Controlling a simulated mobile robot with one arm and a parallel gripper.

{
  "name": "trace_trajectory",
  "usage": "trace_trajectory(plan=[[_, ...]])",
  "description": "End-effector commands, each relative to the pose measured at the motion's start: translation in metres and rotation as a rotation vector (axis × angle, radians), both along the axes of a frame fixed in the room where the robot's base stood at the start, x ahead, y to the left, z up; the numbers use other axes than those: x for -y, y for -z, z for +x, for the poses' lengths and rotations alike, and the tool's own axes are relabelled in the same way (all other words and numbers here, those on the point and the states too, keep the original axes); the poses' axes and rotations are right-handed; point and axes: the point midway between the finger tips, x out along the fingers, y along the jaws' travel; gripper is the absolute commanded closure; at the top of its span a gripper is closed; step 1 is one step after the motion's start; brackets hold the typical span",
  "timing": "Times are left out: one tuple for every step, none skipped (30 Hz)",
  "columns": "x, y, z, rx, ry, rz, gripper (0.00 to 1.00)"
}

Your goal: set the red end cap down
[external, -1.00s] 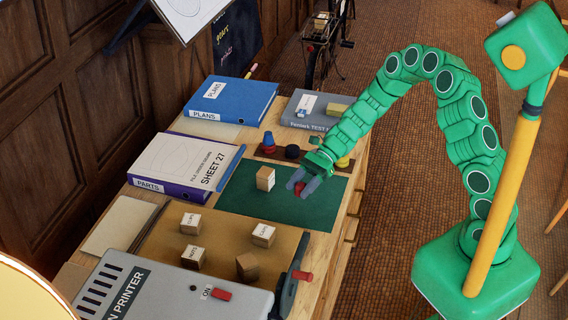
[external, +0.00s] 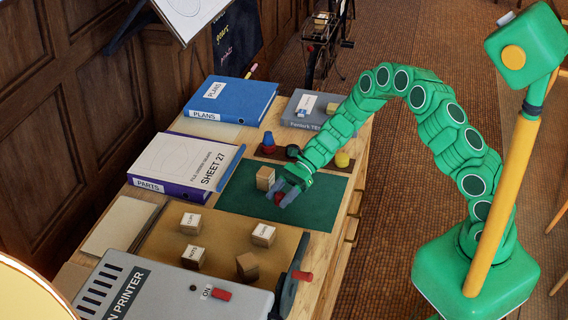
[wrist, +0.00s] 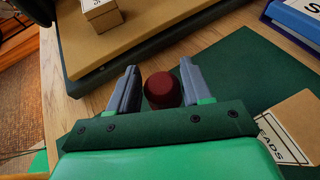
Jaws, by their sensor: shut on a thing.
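The red end cap (external: 279,197) is between the two grey fingers of my gripper (external: 283,194), low over the green mat (external: 240,204). In the wrist view the cap (wrist: 162,90) is dark red and round, and my gripper (wrist: 160,86) is shut on it. I cannot tell whether its underside touches the mat. A wooden block (external: 265,178) stands on the mat just beside my fingers; its label, partly cut off in the wrist view (wrist: 292,128), ends in "EADS".
A brown strip behind the mat holds a blue-and-red piece (external: 268,142), a dark green piece (external: 292,151) and a yellow piece (external: 342,159). Several labelled blocks stand on the tan board (external: 215,230) in front. The mat's near left part is clear.

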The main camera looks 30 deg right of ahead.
Motion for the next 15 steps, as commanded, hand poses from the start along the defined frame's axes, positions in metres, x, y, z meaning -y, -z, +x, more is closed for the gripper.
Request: trace_trajectory(plan=[[-0.001,0.003,0.001,0.0,-0.001,-0.001,0.86],[-0.002,0.005,0.002,-0.001,-0.001,-0.001,0.86],[-0.002,0.009,0.001,-0.002,-0.001,-0.001,0.86],[-0.002,0.012,0.001,-0.003,-0.001,-0.001,0.86],[-0.002,0.016,0.001,-0.003,-0.001,-0.001,0.86],[-0.002,0.02,0.001,-0.002,-0.001,-0.001,0.86],[-0.002,0.023,0.002,-0.002,-0.001,-0.001,0.86],[-0.002,0.026,0.002,0.0,-0.001,0.0,0.86],[-0.002,0.029,0.002,0.0,0.0,0.0,0.86],[-0.002,0.03,0.002,0.0,0.0,0.0,0.86],[-0.002,0.031,0.002,0.0,0.001,0.0,0.86],[-0.002,0.032,0.002,0.001,0.001,0.0,0.86],[-0.002,0.032,0.002,0.001,0.001,0.001,0.86],[-0.001,0.032,0.002,0.001,0.001,0.001,0.86],[-0.001,0.032,0.002,0.001,0.001,0.001,0.86]])
